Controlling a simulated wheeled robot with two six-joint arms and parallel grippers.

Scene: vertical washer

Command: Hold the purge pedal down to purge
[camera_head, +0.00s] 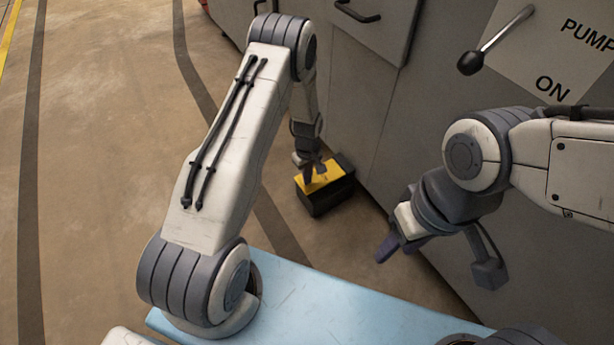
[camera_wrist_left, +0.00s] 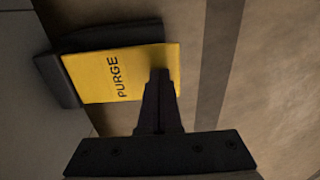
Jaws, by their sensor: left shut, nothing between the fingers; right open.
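The purge pedal is a yellow plate (camera_head: 325,174) on a black base (camera_head: 330,197), on the floor against the grey cabinet. In the left wrist view the yellow plate (camera_wrist_left: 105,78) reads "PURGE". My left gripper (camera_head: 308,180) points down at the pedal, fingers shut and empty. In the left wrist view its fingertips (camera_wrist_left: 159,75) overlap the plate near the edge away from the cabinet. Whether they touch or press the plate I cannot tell for sure. My right gripper (camera_head: 388,245) hangs at the right, away from the pedal; its fingers are open and seen from the side.
The grey cabinet (camera_head: 400,130) stands along the right, with a black handle (camera_head: 356,13) and a lever (camera_head: 497,40) beside the "PUMP ON" label. Open brown floor (camera_head: 100,150) with dark stripes lies to the left of the pedal.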

